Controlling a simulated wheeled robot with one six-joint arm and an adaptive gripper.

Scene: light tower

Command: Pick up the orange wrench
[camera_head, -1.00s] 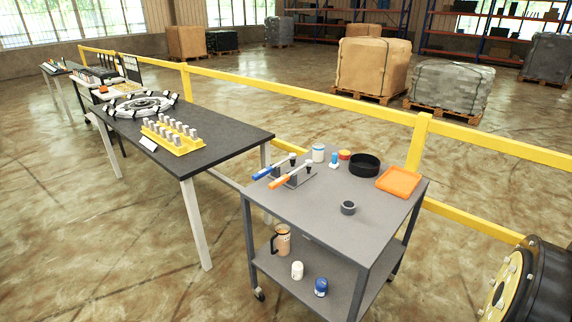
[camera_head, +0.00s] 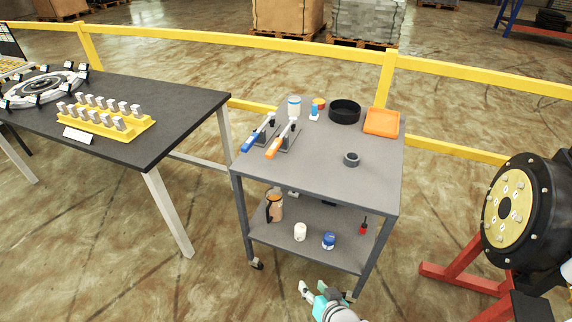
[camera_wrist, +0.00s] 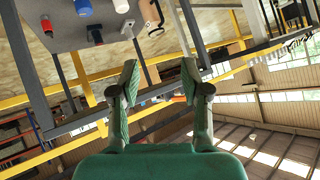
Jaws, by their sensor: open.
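The orange wrench (camera_head: 276,147) has an orange handle and a metal shaft. In the head view it lies on a dark grey holder at the left of the grey cart's top (camera_head: 325,170), handle toward the front left edge. A similar blue-handled wrench (camera_head: 250,142) lies just left of it. My gripper (camera_head: 313,289) is at the bottom of the head view, low in front of the cart and well apart from the wrench. The wrist view shows its two fingers (camera_wrist: 160,82) spread and empty. The orange wrench cannot be made out in the wrist view.
The cart top also holds a black round tray (camera_head: 345,111), an orange tray (camera_head: 382,122), a grey ring (camera_head: 351,159) and small containers. The lower shelf holds a mug, jars and a red item. A black table (camera_head: 190,110) stands left; a black drum (camera_head: 535,210) stands right.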

